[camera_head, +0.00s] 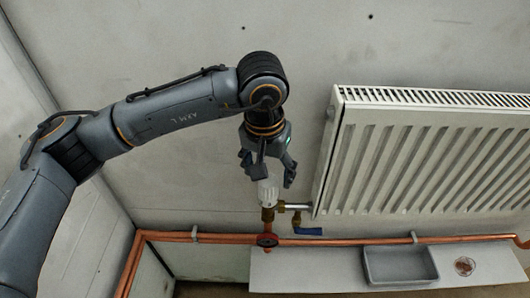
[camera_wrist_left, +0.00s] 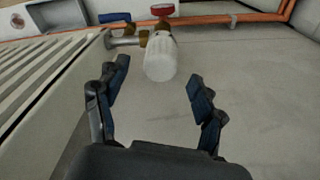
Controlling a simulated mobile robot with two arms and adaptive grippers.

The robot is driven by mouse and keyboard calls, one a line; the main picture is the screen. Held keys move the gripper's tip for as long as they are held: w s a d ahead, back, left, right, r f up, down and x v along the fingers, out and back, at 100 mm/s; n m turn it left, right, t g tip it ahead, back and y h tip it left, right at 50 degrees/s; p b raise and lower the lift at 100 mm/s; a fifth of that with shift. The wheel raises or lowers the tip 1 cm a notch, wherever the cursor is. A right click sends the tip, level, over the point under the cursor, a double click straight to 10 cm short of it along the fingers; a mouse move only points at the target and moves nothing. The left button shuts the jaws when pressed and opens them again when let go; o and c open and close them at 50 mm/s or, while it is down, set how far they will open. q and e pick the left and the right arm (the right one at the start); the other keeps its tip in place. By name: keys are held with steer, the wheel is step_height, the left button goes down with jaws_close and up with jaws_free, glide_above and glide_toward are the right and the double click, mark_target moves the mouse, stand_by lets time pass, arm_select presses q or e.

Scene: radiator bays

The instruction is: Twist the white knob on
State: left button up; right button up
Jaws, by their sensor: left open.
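The white knob (camera_head: 268,190) sits upright on a brass valve (camera_head: 267,214) at the lower left of the radiator. In the left wrist view the white knob (camera_wrist_left: 160,58) hangs in the upper middle, ahead of and between the fingers. My left gripper (camera_head: 268,175) points down from above, with its fingers open on either side of the knob's top. In the left wrist view the left gripper (camera_wrist_left: 155,93) has wide-spread fingers and clear space to the knob on both sides. Its fingers partly hide the knob's top in the head view. My right gripper is not in view.
The white radiator (camera_head: 430,160) stands close on the right. A red handwheel (camera_head: 267,240) and a blue lever (camera_head: 308,231) sit below the knob. Copper pipes (camera_head: 350,242) run along the wall. A grey tray (camera_head: 399,265) rests on the ledge (camera_head: 300,272). Wall left of the knob is clear.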

mark_target(268, 191)
arm_select(q)
steer(key=f, duration=0.5)
steer(key=shift+w+d+f+p, duration=0.15)
steer(key=shift+w+f+p, duration=0.15)
steer(key=shift+f, duration=0.35)
steer(key=shift+w+f, duration=0.1)
steer(key=shift+f, duration=0.2)
steer(key=shift+c, duration=0.6)
steer(key=c, duration=1.2)
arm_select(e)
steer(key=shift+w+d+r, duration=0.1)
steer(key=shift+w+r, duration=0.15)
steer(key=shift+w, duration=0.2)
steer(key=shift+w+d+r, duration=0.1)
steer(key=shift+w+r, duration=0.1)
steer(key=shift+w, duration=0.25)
arm_select(q)
steer(key=shift+f+b, duration=0.2)
steer(key=shift+b, duration=0.35)
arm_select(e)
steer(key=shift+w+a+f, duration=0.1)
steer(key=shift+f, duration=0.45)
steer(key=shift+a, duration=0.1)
